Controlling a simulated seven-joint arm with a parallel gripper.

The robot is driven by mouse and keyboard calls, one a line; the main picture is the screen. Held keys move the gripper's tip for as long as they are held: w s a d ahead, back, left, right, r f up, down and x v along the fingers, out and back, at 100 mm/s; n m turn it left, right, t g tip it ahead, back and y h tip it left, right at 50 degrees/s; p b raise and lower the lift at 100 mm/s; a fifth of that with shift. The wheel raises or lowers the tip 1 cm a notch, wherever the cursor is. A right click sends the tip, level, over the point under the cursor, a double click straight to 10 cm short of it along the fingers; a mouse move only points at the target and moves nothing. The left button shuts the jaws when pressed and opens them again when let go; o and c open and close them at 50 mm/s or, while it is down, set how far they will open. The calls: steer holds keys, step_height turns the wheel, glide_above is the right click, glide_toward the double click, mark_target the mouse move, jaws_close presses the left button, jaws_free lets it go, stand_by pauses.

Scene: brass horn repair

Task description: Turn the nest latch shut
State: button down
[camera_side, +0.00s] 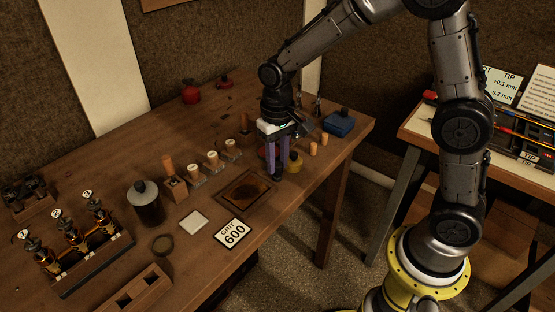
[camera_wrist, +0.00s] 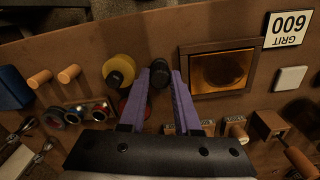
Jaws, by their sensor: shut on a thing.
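The nest appears to be the square wooden frame with a shiny amber-brown recess (camera_side: 247,190), set near the front edge of the bench. It also shows in the wrist view (camera_wrist: 220,70), to the right of the fingertips. My gripper (camera_side: 276,174) points straight down beside it, on its right in the side view. In the wrist view its two purple fingers (camera_wrist: 160,78) are shut on a small dark knob (camera_wrist: 160,72), which seems to be the latch. The fingers hide most of it, so I cannot tell its angle.
A yellow round thing with a black top (camera_wrist: 119,70) stands close to the fingers. Two wooden pegs (camera_wrist: 69,74) and a blue box (camera_side: 339,123) lie beyond it. A GRIT 600 card (camera_side: 233,233) and a pale pad (camera_side: 194,220) lie left of the nest.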

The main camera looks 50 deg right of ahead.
steer(key=n, duration=0.4)
steer(key=shift+n, duration=0.4)
steer(key=n, duration=0.4)
steer(key=shift+r+n, duration=0.1)
steer(key=shift+n, duration=0.2)
steer(key=n, duration=0.4)
steer(key=shift+w+n, duration=0.1)
steer(key=shift+n, duration=2)
steer(key=c, duration=0.6)
jaws_free()
